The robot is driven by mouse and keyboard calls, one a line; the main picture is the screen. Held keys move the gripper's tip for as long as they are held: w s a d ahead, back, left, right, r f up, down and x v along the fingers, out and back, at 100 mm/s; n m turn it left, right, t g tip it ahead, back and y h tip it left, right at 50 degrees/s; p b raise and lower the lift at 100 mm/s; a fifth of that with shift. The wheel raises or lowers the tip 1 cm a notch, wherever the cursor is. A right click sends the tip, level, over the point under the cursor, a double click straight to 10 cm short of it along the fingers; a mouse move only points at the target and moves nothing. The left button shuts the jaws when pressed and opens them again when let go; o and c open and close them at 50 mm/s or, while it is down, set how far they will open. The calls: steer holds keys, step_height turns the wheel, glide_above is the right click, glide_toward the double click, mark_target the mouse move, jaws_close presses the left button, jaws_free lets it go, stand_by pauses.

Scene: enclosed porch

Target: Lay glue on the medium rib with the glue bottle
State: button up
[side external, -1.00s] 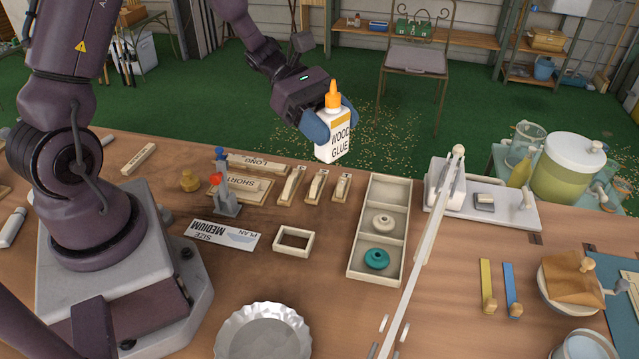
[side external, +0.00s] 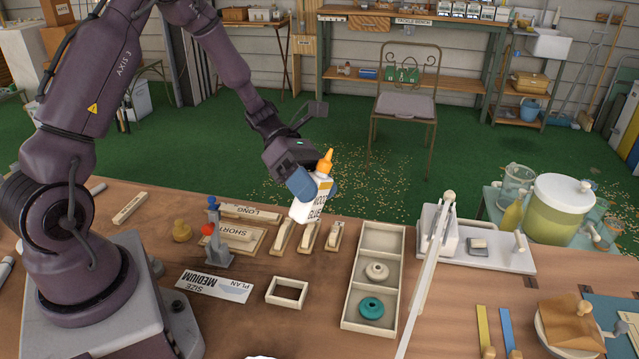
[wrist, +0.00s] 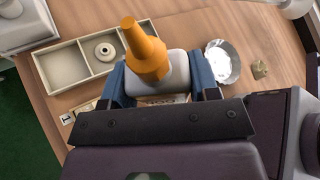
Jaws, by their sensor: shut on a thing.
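My gripper (side external: 313,188) is shut on the white glue bottle (side external: 304,209), its blue fingers on either side. The orange nozzle (side external: 325,164) points up and leans right; the bottle is tilted, its base low over the ribs. The wrist view shows the orange nozzle (wrist: 145,50) and the bottle between the fingers (wrist: 160,84). Three pale wooden ribs lie side by side: left (side external: 283,238), middle (side external: 309,238), right (side external: 334,236). The middle one looks medium in length, but I cannot read its marks. The bottle partly covers the left and middle ribs; contact cannot be told.
A grey stand with a red knob (side external: 218,245) and boards marked LONG and SHORT are left.

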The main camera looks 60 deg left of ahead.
steer(key=a+f+n+t+h, duration=0.3)
steer(key=f+n, duration=0.7)
steer(key=n, duration=1)
steer(key=shift+a+t+h, duration=0.3)
steer(key=shift+a+h, duration=0.5)
steer(key=shift+a, duration=0.25)
steer(key=shift+f, duration=0.45)
steer(key=shift+f, duration=0.9)
stand_by(1.3)
step_height(320, 180, up, 8)
steer(key=shift+f, duration=0.15)
stand_by(0.4)
